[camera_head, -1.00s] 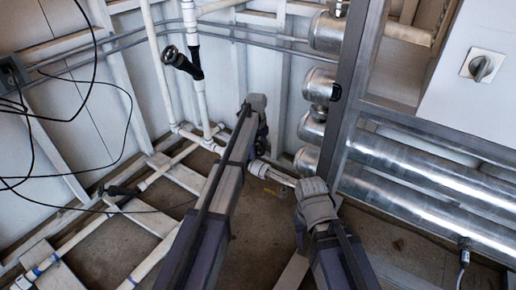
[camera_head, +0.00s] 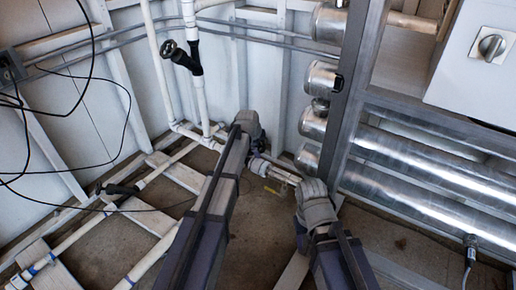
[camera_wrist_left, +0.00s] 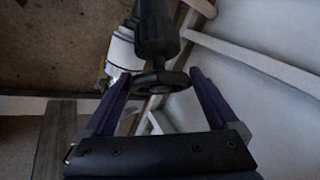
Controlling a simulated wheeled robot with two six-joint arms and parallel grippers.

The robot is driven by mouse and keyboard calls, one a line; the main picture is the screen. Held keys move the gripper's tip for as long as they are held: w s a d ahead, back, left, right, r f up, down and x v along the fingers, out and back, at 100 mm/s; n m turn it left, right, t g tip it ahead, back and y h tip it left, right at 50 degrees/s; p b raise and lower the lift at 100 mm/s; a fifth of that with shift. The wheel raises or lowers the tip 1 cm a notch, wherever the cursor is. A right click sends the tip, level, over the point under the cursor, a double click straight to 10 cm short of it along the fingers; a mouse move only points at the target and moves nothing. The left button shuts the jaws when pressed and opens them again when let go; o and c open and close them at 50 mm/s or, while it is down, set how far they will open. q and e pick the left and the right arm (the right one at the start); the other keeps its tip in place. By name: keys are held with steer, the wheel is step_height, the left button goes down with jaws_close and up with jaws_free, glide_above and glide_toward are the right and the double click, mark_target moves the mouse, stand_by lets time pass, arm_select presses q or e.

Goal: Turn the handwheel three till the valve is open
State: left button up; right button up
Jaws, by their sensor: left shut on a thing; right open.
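In the left wrist view, a black handwheel (camera_wrist_left: 172,80) sits at the end of a black valve body (camera_wrist_left: 156,25), beside a white pipe fitting (camera_wrist_left: 124,52). My left gripper (camera_wrist_left: 155,78) has its purple fingers on either side of the wheel's rim and is shut on it. No number is readable on the wheel. In the head view, my left arm hides this wheel and the gripper. Two other black-handled valves show there: one on the upright white pipe (camera_head: 182,58) and one low at the left (camera_head: 122,189). My right gripper is out of sight beyond my right arm.
White pipes run along the floor at the left. Black cables (camera_head: 88,85) hang at the left.

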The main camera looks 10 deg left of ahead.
arm_select(q)
steer(key=n+t+b, duration=0.1)
steer(key=n+t+y+b, duration=0.1)
steer(key=n+b, duration=0.1)
steer(key=n+t+b, duration=0.2)
steer(key=shift+s+d+f+y, duration=0.1)
steer(key=shift+s+f+y, duration=0.1)
steer(key=shift+f+y, duration=0.15)
steer(key=shift+r+n+t+y+b, duration=0.15)
steer(key=shift+n+t+y+b, duration=0.75)
steer(key=shift+n+b, duration=0.7)
steer(key=o, duration=1)
steer(key=shift+w, duration=0.1)
steer(key=shift+r, duration=0.1)
steer(key=p+v, duration=0.3)
steer(key=v, duration=0.4)
steer(key=shift+s+p, duration=0.35)
steer(key=shift+s, duration=0.05)
steer(key=shift+r, duration=0.15)
